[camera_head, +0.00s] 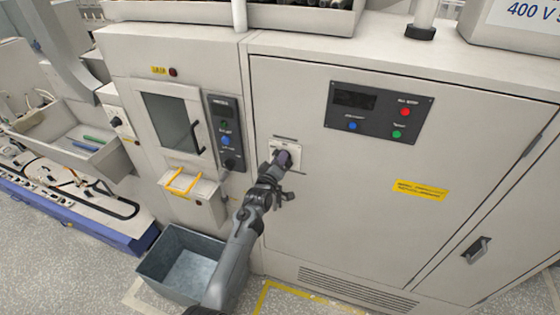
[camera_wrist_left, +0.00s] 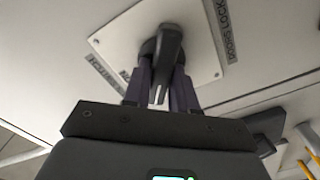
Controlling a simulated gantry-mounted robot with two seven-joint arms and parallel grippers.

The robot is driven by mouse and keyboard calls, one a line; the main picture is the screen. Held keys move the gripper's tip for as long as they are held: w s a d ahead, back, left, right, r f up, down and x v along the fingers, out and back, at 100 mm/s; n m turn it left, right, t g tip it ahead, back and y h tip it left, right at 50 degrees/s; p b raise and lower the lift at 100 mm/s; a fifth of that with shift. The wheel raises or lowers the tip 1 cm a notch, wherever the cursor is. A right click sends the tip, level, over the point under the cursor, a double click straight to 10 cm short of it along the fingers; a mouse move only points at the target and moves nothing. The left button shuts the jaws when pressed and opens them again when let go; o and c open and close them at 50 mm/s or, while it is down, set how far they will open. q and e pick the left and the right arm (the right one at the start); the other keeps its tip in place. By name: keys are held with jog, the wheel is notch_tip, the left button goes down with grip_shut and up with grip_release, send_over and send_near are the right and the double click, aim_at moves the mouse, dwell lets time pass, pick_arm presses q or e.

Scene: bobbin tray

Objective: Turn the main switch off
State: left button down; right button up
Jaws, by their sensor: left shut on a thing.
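The main switch is a dark rotary handle on a pale square plate (camera_head: 296,147) on the front of the large cabinet. In the left wrist view the dark handle (camera_wrist_left: 169,45) stands out from the screwed plate (camera_wrist_left: 125,35), with label strips beside it. My left gripper (camera_head: 283,158) is at the switch, and in the left wrist view its two purple-grey fingers (camera_wrist_left: 160,85) are shut on the handle, one on each side. The gripper hides most of the switch in the head view. My right gripper is not in view.
A control panel (camera_head: 378,112) with a display and coloured buttons is above right of the switch. A smaller panel (camera_head: 226,130) and a windowed door (camera_head: 172,122) are to the left. A grey bin (camera_head: 160,262) stands on the floor. A yellow label (camera_head: 420,190) is on the cabinet.

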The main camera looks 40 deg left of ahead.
pick_arm(q)
jog(key=n, duration=0.4)
jog(key=shift+f+b, duration=0.2)
jog(key=shift+b, duration=0.1)
jog(key=shift+f+n, duration=0.1)
jog(key=shift+n, duration=1.7)
jog(key=c, duration=1)
grip_release()
